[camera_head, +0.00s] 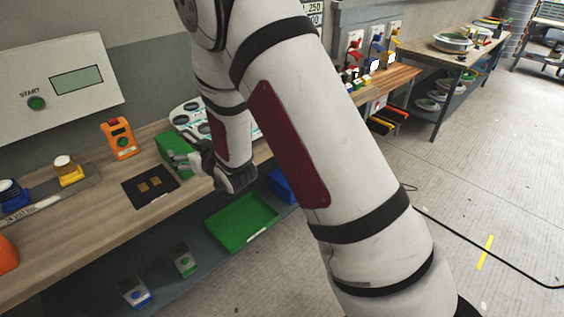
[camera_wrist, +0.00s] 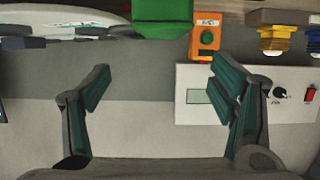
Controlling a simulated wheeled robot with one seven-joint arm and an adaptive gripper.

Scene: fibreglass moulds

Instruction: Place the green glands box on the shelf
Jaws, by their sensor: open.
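A green box (camera_head: 170,150) stands on the wooden workbench, partly hidden behind my gripper in the head view. In the wrist view the green box (camera_wrist: 162,20) is at the top edge, beyond the fingertips and roughly centred between them, cut off by the frame. My gripper (camera_head: 187,160) is beside the box on the bench in the head view. In the wrist view my gripper (camera_wrist: 160,68) is open, with nothing between its fingers. The lower shelf (camera_head: 170,262) under the bench holds an open green tray (camera_head: 212,232) with a white label; its floor looks empty.
An orange device (camera_head: 122,138) and black mat (camera_head: 136,195) are left of the box. Behind stands a START panel (camera_head: 80,45). A white tray with round holes (camera_head: 186,112) lies behind the box. A blue bin (camera_head: 283,186) and two small devices (camera_head: 183,260) sit on the shelf.

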